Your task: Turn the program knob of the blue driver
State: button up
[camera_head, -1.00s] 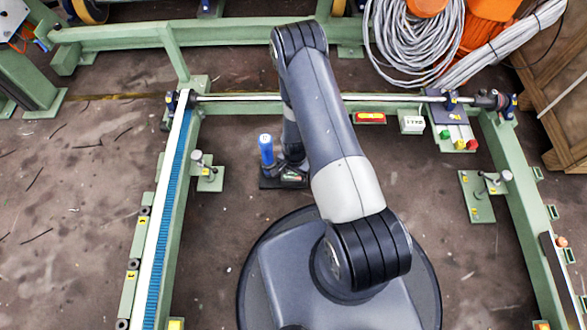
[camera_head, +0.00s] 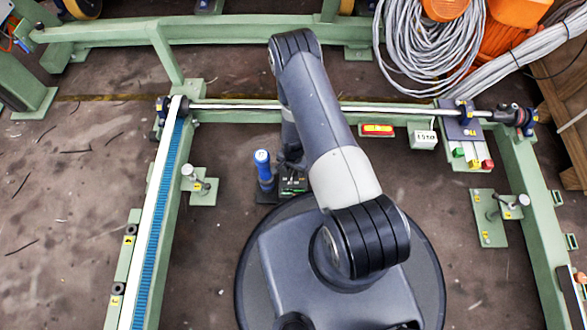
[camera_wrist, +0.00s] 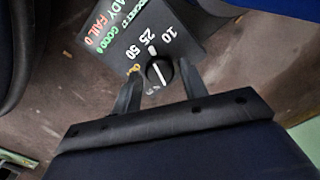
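The blue driver (camera_head: 263,168) stands upright at the left of a small dark control box (camera_head: 293,186) on the floor, inside the green frame. In the wrist view the black box top (camera_wrist: 140,38) carries READY, FAIL and GOOD lettering and the numbers 10, 25 and 50. The round black program knob (camera_wrist: 158,71) with a white pointer line sits by these numbers. My gripper (camera_wrist: 158,69) is open, with one finger on each side of the knob. I cannot tell whether either finger touches it. In the head view my arm hides most of the gripper.
Green frame beams (camera_head: 146,240) enclose the floor on the left, far and right sides. Posts on green plates stand left (camera_head: 203,192) and right (camera_head: 487,236). A button panel (camera_head: 463,152) and cable coils (camera_head: 425,50) lie at the far right.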

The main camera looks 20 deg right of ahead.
jog(key=c, duration=0.7)
jog(key=n+b, duration=0.1)
jog(key=n, duration=0.2)
jog(key=shift+f+n+b, duration=0.1)
jog(key=shift+n+b, duration=0.2)
jog(key=shift+b, duration=0.1)
jog(key=shift+s+n+b, duration=0.1)
jog(key=shift+n+b, duration=0.55)
jog(key=shift+n, duration=1.65)
jog(key=o, duration=1)
